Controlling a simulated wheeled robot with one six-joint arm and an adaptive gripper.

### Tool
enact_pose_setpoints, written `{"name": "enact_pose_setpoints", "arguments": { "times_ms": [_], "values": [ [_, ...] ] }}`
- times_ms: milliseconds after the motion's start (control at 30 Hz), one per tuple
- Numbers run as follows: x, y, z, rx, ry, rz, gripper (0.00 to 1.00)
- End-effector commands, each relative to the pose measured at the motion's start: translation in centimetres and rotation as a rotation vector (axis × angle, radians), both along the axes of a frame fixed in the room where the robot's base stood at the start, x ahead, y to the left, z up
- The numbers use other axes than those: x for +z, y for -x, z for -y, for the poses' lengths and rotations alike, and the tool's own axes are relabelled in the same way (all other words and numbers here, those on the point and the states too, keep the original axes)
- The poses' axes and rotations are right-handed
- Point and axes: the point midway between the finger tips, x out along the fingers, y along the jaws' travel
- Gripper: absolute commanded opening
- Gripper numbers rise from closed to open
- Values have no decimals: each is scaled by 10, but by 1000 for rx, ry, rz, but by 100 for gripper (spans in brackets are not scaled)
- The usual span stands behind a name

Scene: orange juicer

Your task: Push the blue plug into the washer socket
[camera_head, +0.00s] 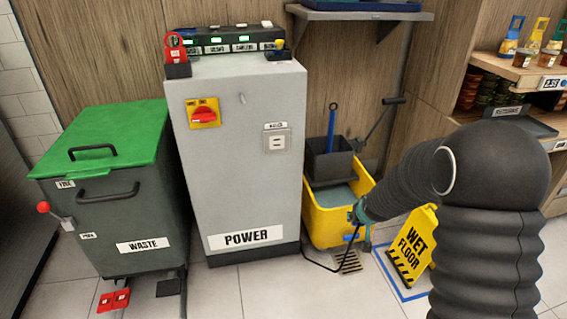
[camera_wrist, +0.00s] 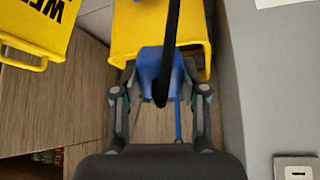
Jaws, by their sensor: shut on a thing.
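The blue plug (camera_wrist: 149,66) is between the fingers of my gripper (camera_wrist: 160,92) in the wrist view, with its black cable (camera_wrist: 171,30) running across it. My gripper is shut on the plug. In the camera_head view the plug (camera_head: 351,238) shows small below my gripper (camera_head: 360,222), in front of the yellow mop bucket. The washer socket is likely the pale square outlet (camera_head: 277,140) on the front of the grey POWER cabinet, up and left of my gripper. It also shows at the lower right of the wrist view (camera_wrist: 296,168). The plug is apart from it.
The grey POWER cabinet (camera_head: 235,180) has a red switch (camera_head: 205,115). The yellow mop bucket (camera_head: 325,213) stands right of it. A yellow WET FLOOR sign (camera_head: 413,245) stands right of my gripper. A green-lidded WASTE bin (camera_head: 110,205) is left.

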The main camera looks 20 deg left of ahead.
Motion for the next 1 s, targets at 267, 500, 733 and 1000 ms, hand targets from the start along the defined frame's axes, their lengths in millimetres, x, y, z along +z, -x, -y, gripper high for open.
{"name": "enact_pose_setpoints", "arguments": {
  "times_ms": [267, 500, 733, 1000],
  "values": [
    [16, -12, -36, 47, -38, 150, 12],
    [42, -22, -84, 104, -106, 349, 12],
    [94, -20, -163, 192, -228, 631, 12],
    [157, 3, -228, 262, -342, 831, 12]
  ]
}}
